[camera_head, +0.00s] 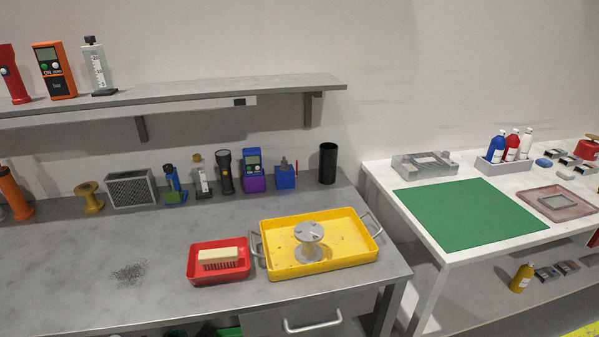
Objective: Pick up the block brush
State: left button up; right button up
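The block brush (218,254) lies in a small red tray (204,275) near the front of the grey workbench. It has a pale wooden back on top and dark bristles below. Neither of my grippers shows in the head view, so nothing of mine is touching the brush there.
A yellow tray (335,264) holding a grey rotary jig (309,243) stands just right of the red tray. Dark filings (129,273) lie to the left. Several tools line the back under a shelf (180,96). A white table with a green mat (468,212) stands right.

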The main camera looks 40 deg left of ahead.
aim_at(217, 257)
jog(key=u, duration=1.9)
